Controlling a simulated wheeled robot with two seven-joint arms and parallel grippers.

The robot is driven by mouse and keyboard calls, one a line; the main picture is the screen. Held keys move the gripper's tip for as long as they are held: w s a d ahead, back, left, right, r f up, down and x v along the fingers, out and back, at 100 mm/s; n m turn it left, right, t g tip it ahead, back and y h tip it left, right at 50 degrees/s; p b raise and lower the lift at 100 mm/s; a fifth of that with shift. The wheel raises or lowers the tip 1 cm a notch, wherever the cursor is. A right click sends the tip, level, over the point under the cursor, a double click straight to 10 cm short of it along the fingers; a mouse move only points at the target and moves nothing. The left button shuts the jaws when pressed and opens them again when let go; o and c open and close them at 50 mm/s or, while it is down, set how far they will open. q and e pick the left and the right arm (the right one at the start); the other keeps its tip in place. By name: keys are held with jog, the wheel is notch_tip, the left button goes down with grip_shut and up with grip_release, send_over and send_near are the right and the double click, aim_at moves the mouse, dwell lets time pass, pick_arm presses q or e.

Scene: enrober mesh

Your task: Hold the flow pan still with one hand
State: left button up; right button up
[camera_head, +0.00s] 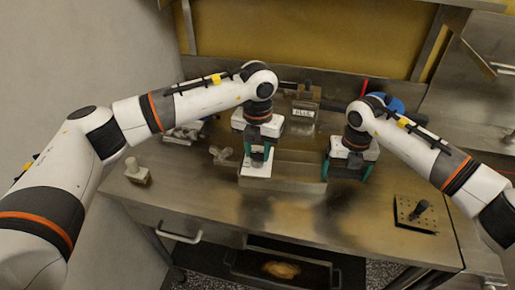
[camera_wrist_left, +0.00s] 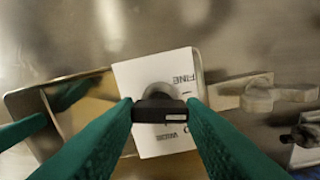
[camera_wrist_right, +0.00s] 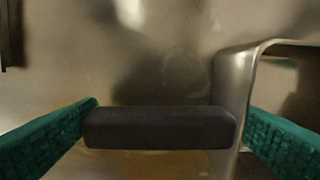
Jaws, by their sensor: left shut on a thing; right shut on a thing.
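The flow pan (camera_head: 300,186) appears to be the metal tray at the middle of the steel table; its rim shows in the left wrist view (camera_wrist_left: 22,98) and a metal edge in the right wrist view (camera_wrist_right: 222,85). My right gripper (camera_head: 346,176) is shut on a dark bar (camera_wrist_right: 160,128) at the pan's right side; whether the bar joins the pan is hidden. My left gripper (camera_head: 257,158) is shut on a small black grip (camera_wrist_left: 160,108) above a white plate (camera_wrist_left: 155,72) printed "FINE". The plate overlaps the pan's edge in the left wrist view.
A small knobbed block (camera_head: 138,173) stands at the table's left. A winged metal piece (camera_head: 221,154) lies left of my left gripper. A dark plate with a black knob (camera_head: 416,215) lies at the right. An open drawer or tray (camera_head: 255,262) sits below the front edge.

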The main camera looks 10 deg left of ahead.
aim_at(257, 153)
pick_arm(q)
jog(key=m, duration=0.6)
jog(key=shift+m, duration=0.3)
dwell(0.4)
jog(key=o, duration=1)
jog(key=shift+r, duration=0.15)
notch_tip(257, 153, up, 12)
pick_arm(e)
jog(key=o, duration=1)
